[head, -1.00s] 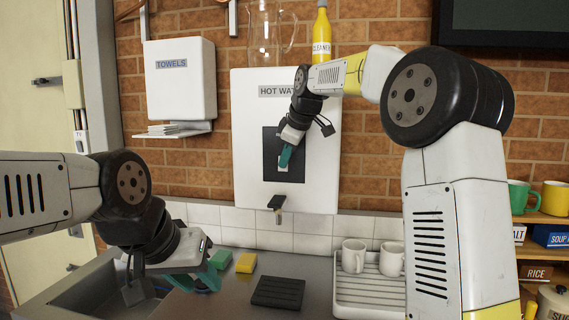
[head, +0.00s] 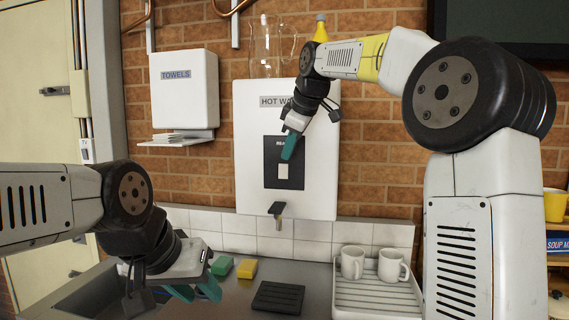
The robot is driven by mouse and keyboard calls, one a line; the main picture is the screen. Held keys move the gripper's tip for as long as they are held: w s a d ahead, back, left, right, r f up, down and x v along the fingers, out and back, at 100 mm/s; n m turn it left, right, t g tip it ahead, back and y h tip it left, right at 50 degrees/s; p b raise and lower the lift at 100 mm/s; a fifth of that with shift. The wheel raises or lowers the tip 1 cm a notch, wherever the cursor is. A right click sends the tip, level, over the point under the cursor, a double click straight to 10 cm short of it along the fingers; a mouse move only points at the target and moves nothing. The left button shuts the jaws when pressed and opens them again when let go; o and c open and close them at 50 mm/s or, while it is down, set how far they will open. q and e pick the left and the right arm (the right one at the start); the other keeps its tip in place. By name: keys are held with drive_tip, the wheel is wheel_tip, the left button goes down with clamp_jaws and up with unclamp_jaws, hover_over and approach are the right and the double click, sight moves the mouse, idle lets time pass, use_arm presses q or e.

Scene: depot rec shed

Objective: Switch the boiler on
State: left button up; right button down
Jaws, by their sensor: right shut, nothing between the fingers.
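The boiler (head: 315,190) is a white wall box with a label that reads "HOT WA", the rest covered by my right arm. Its dark panel (head: 271,170) carries a pale switch (head: 284,172) and small lettering that is partly hidden. I cannot tell the switch position, and no lit lamp shows. My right gripper (head: 289,147), with teal fingers, is shut and empty in front of the panel's upper right, above the switch and apart from it in the picture. My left gripper (head: 194,289) is over the counter at lower left, its teal fingers apart and nothing seen between them.
A tap (head: 278,211) sticks out below the boiler, above a dark drip mat (head: 278,298). A green sponge (head: 222,266) and a yellow sponge (head: 246,268) lie on the counter. Two white mugs (head: 352,263) stand on a drainer (head: 376,300). A towel dispenser (head: 183,90) hangs left.

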drive_tip(key=v, duration=0.3)
drive_tip(key=shift+s+d+r, duration=0.1)
drive_tip(key=shift+s+r, duration=0.05)
drive_tip(key=shift+r, duration=0.05)
